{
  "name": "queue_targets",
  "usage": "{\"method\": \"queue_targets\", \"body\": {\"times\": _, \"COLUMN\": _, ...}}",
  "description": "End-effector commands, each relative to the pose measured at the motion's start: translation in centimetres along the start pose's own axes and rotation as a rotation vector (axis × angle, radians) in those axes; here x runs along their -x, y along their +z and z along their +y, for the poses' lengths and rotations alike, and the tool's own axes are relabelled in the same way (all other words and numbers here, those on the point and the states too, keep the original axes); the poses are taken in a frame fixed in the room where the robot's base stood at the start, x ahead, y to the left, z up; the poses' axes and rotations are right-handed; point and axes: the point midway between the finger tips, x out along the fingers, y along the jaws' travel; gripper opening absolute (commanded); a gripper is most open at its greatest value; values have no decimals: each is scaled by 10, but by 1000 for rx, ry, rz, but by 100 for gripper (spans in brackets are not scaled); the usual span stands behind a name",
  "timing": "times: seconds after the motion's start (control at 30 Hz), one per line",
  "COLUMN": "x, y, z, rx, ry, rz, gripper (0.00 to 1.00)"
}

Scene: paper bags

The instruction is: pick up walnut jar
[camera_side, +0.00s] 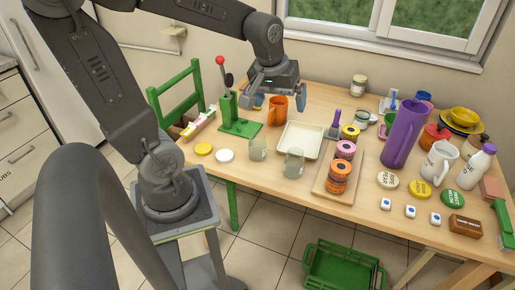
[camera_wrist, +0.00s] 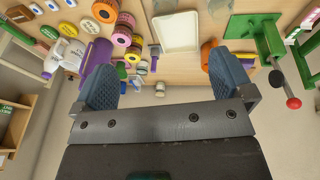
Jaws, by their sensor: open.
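A small jar (camera_side: 358,84) with a pale lid and brownish contents stands upright at the back edge of the table, near the wall; its label is too small to read, so I cannot confirm it is the walnut jar. My gripper (camera_side: 277,103) is above the table's back left part, to the left of that jar and well apart from it. Its two blue fingers are spread, with nothing between them, in the wrist view (camera_wrist: 162,65). A small jar-like item (camera_wrist: 160,89) shows beyond the gap there, partly hidden by my gripper's body.
An orange mug (camera_side: 278,110) and a green lever press (camera_side: 240,126) stand close to my gripper. A cream tray (camera_side: 300,141) lies in front. A tall purple pitcher (camera_side: 403,135) and crowded dishes fill the right. A window (camera_side: 390,25) is behind.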

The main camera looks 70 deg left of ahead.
Motion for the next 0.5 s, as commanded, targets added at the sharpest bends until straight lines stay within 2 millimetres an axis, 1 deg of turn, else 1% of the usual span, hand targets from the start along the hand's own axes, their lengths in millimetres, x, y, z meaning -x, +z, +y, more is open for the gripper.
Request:
{"method": "queue_targets", "body": {"times": 0.03, "x": -18, "y": -19, "z": -12, "rx": 129, "ry": -36, "rz": -32, "gripper": 99}}
{"method": "queue_targets", "body": {"times": 0.1, "x": -40, "y": -41, "z": -28, "rx": 309, "ry": -76, "rz": -61, "gripper": 99}}
{"method": "queue_targets", "body": {"times": 0.17, "x": -60, "y": -58, "z": -46, "rx": 460, "ry": -111, "rz": -85, "gripper": 99}}
{"method": "queue_targets", "body": {"times": 0.2, "x": -73, "y": -68, "z": -58, "rx": 557, "ry": -133, "rz": -100, "gripper": 99}}
{"method": "queue_targets", "body": {"times": 0.3, "x": -102, "y": -86, "z": -87, "rx": 767, "ry": -181, "rz": -127, "gripper": 99}}
{"method": "queue_targets", "body": {"times": 0.4, "x": -124, "y": -95, "z": -111, "rx": 922, "ry": -217, "rz": -147, "gripper": 99}}
{"method": "queue_targets", "body": {"times": 0.5, "x": -137, "y": -100, "z": -125, "rx": 1015, "ry": -238, "rz": -156, "gripper": 99}}
